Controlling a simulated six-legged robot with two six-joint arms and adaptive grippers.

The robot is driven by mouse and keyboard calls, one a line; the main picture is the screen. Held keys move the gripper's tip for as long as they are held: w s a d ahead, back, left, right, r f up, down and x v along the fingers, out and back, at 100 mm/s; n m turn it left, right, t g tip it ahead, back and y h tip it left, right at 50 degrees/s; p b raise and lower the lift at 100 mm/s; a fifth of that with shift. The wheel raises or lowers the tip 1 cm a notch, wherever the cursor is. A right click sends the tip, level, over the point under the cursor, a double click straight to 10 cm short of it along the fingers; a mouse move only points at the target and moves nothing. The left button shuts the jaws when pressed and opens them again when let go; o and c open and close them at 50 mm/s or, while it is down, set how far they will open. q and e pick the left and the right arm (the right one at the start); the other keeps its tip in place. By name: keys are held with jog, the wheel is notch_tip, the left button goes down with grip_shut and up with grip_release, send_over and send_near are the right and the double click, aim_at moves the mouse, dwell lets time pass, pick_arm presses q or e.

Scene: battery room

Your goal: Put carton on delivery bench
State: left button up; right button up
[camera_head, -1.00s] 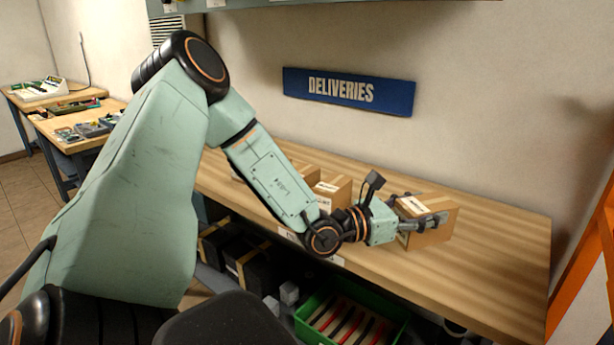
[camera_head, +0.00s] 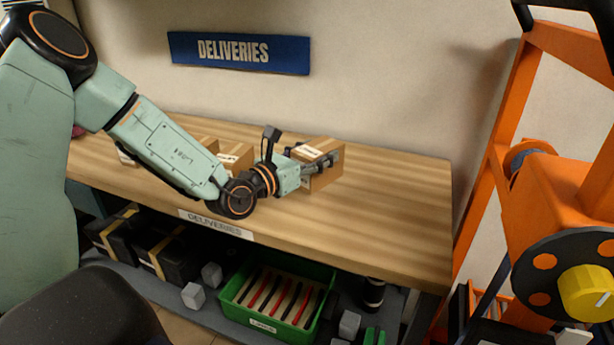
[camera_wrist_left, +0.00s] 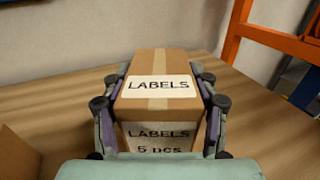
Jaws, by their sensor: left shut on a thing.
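A brown carton (camera_head: 324,172) with a white label is held at the delivery bench (camera_head: 392,200). My left gripper (camera_head: 322,163) is shut on it, its fingers along the carton's two sides. In the left wrist view the carton (camera_wrist_left: 158,104) sits upright between the fingers, and its labels read "LABELS" and "5 pcs". The bench top shows behind and around it. I cannot tell whether its underside touches the wood. The bench's front edge carries a "DELIVERIES" tag. My right gripper is out of view.
Other cartons (camera_head: 236,157) stand on the bench to the left of my gripper. A blue "DELIVERIES" sign (camera_head: 240,53) hangs on the wall. A green crate (camera_head: 278,298) and black cases lie below. An orange machine (camera_head: 560,215) stands at the right. The bench's right part is clear.

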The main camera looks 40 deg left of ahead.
aim_at(317, 173)
pick_arm(q)
jog(key=shift+w+d+f, duration=0.15)
jog(key=shift+d+f, duration=0.1)
jog(key=shift+f, duration=0.25)
jog(key=shift+d, duration=0.3)
jog(key=shift+d+f+b, duration=0.1)
jog(key=shift+f+b, duration=0.2)
jog(key=f, duration=0.1)
jog(key=a+f+b, duration=0.1)
jog(key=f, duration=0.1)
jog(key=shift+s+f, duration=0.15)
jog(key=shift+s, duration=0.05)
jog(key=shift+w+d, duration=0.2)
jog(key=shift+d, duration=0.2)
jog(key=shift+s, duration=0.15)
jog(key=o, duration=1.2)
jog(key=shift+a, duration=0.3)
jog(key=o, duration=0.3)
jog(key=shift+d, duration=0.2)
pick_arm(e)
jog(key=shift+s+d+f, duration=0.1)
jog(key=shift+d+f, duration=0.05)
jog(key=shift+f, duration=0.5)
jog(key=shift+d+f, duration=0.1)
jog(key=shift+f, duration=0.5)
pick_arm(q)
jog(key=shift+a, duration=0.15)
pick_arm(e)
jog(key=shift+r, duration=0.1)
